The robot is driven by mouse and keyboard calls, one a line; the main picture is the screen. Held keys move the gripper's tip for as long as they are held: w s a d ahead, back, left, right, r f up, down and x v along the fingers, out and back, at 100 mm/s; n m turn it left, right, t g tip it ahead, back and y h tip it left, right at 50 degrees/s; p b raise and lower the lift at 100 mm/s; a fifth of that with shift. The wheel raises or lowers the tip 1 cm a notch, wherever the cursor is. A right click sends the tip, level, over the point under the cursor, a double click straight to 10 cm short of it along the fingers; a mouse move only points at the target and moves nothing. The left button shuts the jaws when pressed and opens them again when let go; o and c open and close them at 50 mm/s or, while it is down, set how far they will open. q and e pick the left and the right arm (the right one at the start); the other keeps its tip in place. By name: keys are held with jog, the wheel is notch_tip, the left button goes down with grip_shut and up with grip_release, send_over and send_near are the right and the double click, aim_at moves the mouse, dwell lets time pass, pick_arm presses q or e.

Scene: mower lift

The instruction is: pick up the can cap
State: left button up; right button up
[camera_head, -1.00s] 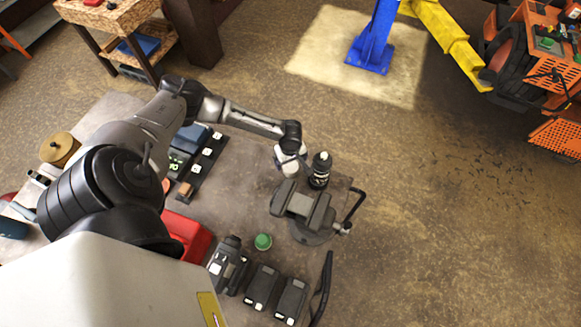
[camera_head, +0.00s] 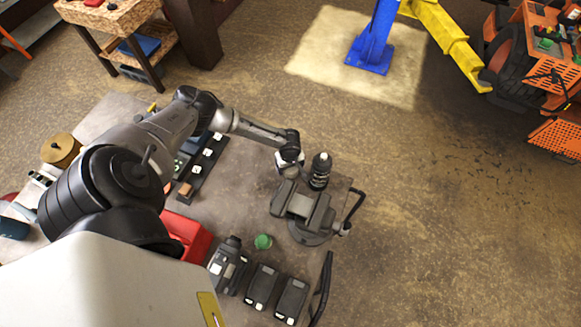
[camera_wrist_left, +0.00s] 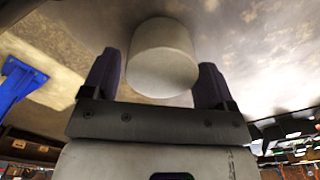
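My left gripper (camera_head: 286,168) is at the far side of the workbench (camera_head: 232,205), beside the vise (camera_head: 303,207) and a dark bottle (camera_head: 319,171). In the left wrist view a plain white cylinder (camera_wrist_left: 162,60), which looks like the can cap, is between the two dark fingers. The fingers (camera_wrist_left: 158,85) stand wide apart on either side of it, and a grip on it does not show. In the head view the white cylinder is hard to tell from my pale gripper. My right gripper is not in view.
A small green object (camera_head: 263,242) stands on the bench near several dark tools, including a drill-like one (camera_head: 228,266). A red case (camera_head: 187,235) lies under my arm. The vise handle (camera_head: 354,208) sticks out at the right. Bare bench lies left of the vise.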

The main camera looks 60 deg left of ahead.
pick_arm(q)
jog(key=c, duration=0.7)
jog(key=shift+o, duration=0.2)
jog(key=shift+r, duration=0.1)
